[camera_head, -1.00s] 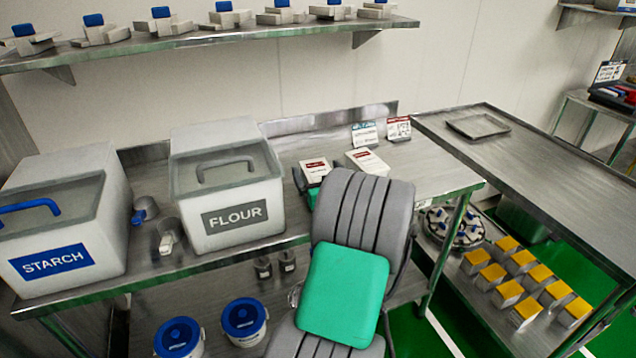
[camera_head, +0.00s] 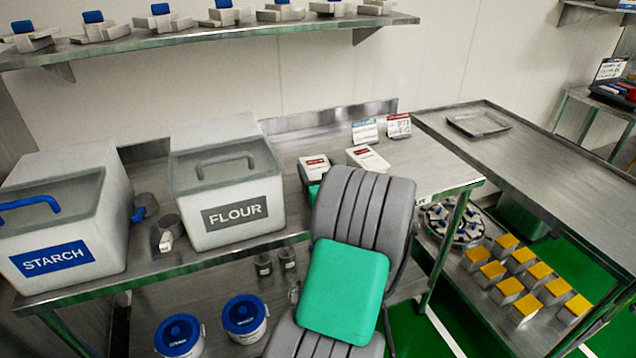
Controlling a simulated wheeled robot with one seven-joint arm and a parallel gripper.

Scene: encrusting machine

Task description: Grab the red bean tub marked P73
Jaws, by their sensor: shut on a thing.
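Two small white tubs with red labels sit at the back of the table: a left tub (camera_head: 314,162) and a right tub (camera_head: 368,159). Their lettering is too small to read, so I cannot tell which is P73. My grey and green arm rises in front of them. My gripper (camera_head: 312,188) is mostly hidden behind the arm; only dark and green parts show at the left tub's near side. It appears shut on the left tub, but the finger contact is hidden. Whether this tub touches the table is hidden too.
The flour bin (camera_head: 228,195) and starch bin (camera_head: 62,222) stand on the left. A blue-marked card (camera_head: 365,131) and a red-marked card (camera_head: 398,125) stand behind the tubs. The right-hand table (camera_head: 545,175) is mostly clear, with a shallow tray (camera_head: 478,124).

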